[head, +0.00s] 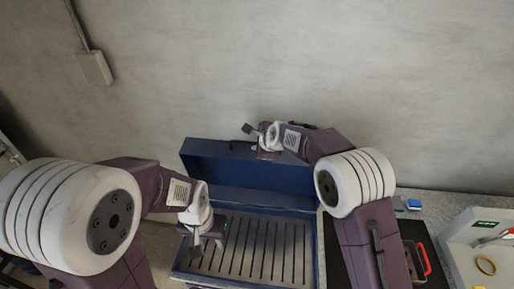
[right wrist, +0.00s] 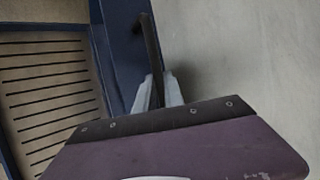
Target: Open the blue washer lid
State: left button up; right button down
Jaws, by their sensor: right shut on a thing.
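The blue washer lid (head: 240,165) stands raised at the back of the blue washer (head: 318,250) in the head view, with the slotted tray bared in front. In the right wrist view the lid (right wrist: 122,50) fills the strip left of centre. My right gripper (right wrist: 158,92) is shut on the dark lid handle (right wrist: 149,42). In the head view my right gripper (head: 254,131) is at the lid's top edge. My left gripper (head: 203,241) hangs over the left part of the slotted tray; its jaw opening is too small to tell.
A grey wall (head: 300,70) rises behind the washer. Right of the washer are a dark surface with a red-handled item (head: 425,260), a small blue-topped item (head: 413,204), and a pale tray (head: 462,250) with a yellow ring (head: 485,266).

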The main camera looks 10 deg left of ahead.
jog(key=shift+s+a, duration=0.1)
jog(key=shift+s, duration=0.15)
jog(key=c, duration=1.5)
grip_release()
jog(key=shift+a, duration=0.1)
jog(key=shift+o, duration=0.2)
jog(key=shift+s, duration=0.1)
jog(key=b+v, duration=0.2)
jog(key=v, duration=0.7)
jog(key=shift+b, duration=0.4)
